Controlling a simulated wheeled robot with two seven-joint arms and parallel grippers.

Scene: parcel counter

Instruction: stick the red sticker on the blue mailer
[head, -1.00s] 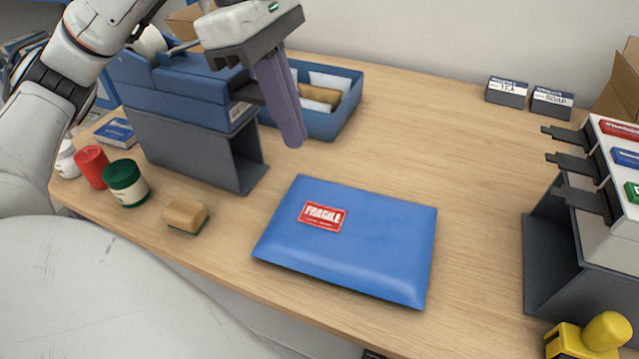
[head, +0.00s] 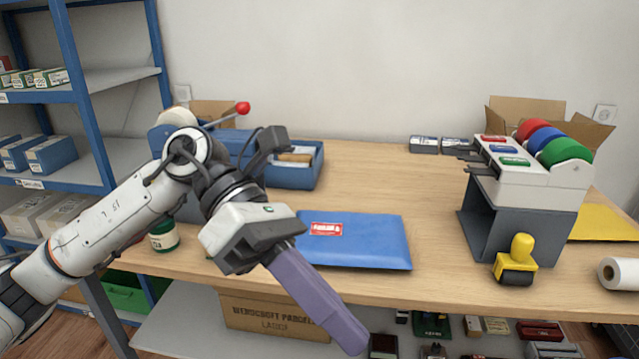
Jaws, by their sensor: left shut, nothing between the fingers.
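The blue mailer (head: 365,243) lies flat on the counter near its front edge. The red sticker (head: 326,229), with white lettering, sits on the mailer's upper left part and looks flat against it. My left gripper (head: 350,335) is shut and empty; its purple fingers point down and to the right, in front of the counter's front edge. The gripper's body covers the mailer's left front corner. My right gripper is not in view.
A label dispenser (head: 530,178) with red, blue and green rolls stands at the right. A yellow-handled stamp (head: 516,262) stands before it. A blue tray (head: 296,176) is behind the mailer. A green jar (head: 163,236) stands left. The counter's middle back is clear.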

